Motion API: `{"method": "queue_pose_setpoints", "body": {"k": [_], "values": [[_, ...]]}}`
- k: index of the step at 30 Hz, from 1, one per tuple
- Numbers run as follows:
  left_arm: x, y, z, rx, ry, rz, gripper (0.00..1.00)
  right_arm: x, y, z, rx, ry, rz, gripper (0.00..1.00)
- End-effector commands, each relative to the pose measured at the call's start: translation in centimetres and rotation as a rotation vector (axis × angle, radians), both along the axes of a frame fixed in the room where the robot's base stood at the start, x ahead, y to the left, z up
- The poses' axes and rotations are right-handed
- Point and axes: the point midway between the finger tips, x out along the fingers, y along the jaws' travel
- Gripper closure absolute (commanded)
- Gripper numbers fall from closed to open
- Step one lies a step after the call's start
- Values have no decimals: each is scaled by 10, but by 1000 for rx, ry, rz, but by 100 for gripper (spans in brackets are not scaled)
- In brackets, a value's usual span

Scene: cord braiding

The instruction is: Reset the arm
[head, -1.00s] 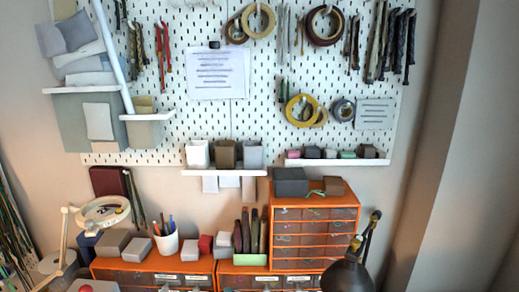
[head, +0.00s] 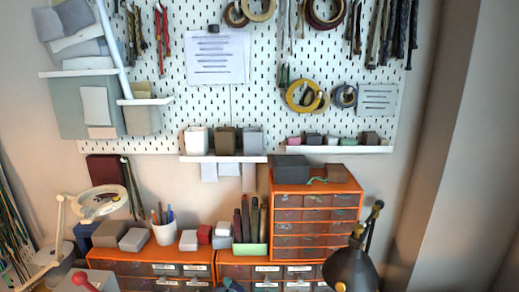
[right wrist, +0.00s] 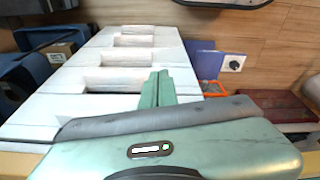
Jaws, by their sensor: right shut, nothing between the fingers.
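My right gripper (right wrist: 157,88) shows in the right wrist view. Its two green fingers are closed together, with nothing visible between them. The fingertips lie in front of a pale slatted panel (right wrist: 110,70) with several rectangular openings; I cannot tell whether they touch it. Neither gripper shows in the head view, and my left gripper is in no frame.
The head view shows a white pegboard (head: 215,105) with tools and tape rolls, an orange drawer cabinet (head: 315,215), a black lamp (head: 350,270) and a ring lamp (head: 103,203). Dark cords (head: 14,240) hang at left. The wrist view shows a blue panel (right wrist: 212,65) and an orange tray (right wrist: 212,89).

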Motion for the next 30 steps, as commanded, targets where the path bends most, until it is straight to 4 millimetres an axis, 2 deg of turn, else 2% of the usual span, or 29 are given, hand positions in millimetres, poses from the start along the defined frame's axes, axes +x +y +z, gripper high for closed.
{"method": "queue_pose_setpoints", "body": {"k": [1, 6, 9, 12, 15, 19, 30], "values": [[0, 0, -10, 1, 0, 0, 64, -15, -2, -38, -4, 22, 3, 100], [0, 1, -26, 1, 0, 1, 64, -69, -11, -124, -8, 61, 12, 100], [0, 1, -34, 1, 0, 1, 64, -104, -17, -161, -11, 80, 17, 100], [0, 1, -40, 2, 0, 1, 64, -134, -23, -185, -13, 95, 20, 100], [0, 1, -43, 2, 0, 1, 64, -155, -27, -198, -15, 103, 23, 100], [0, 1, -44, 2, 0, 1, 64, -168, -30, -204, -16, 109, 25, 100], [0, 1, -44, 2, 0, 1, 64, -169, -30, -204, -16, 109, 25, 100]]}}
